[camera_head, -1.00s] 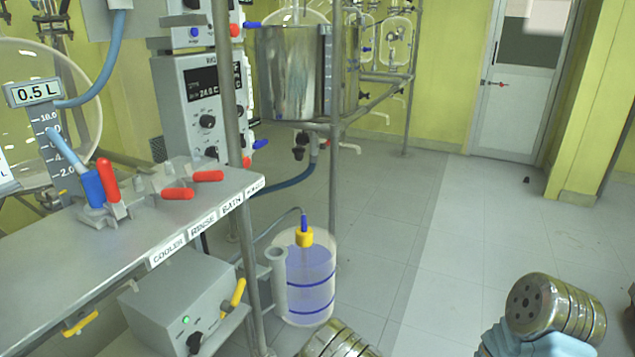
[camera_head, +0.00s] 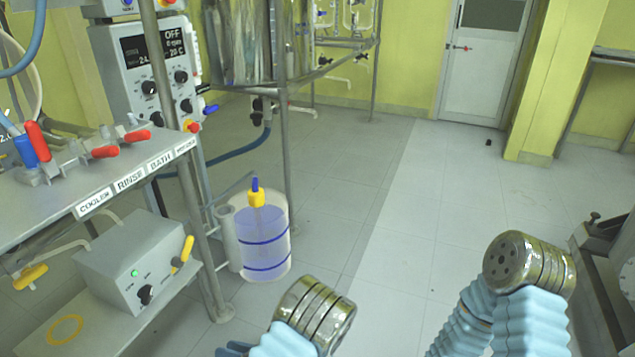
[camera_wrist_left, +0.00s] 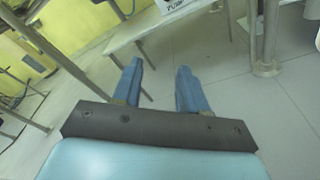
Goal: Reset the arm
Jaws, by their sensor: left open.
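My left gripper (camera_wrist_left: 160,78) shows in the left wrist view, with its two blue fingers apart and nothing between them. Past the fingers are the floor and the edge and leg of a light-coloured bench. In the head view my left arm (camera_head: 315,312) comes up at the bottom middle, with a metal joint and light-blue sleeve. I cannot make out the left gripper's fingers there. My right arm (camera_head: 528,265) is bent at the lower right; its gripper is out of view.
At left stands a bench (camera_head: 45,215) with red and blue valve handles. A control box (camera_head: 140,265) sits on a lower shelf. A clear bottle (camera_head: 262,235) of bluish liquid stands beside the frame. Dark equipment (camera_head: 608,240) stands at right.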

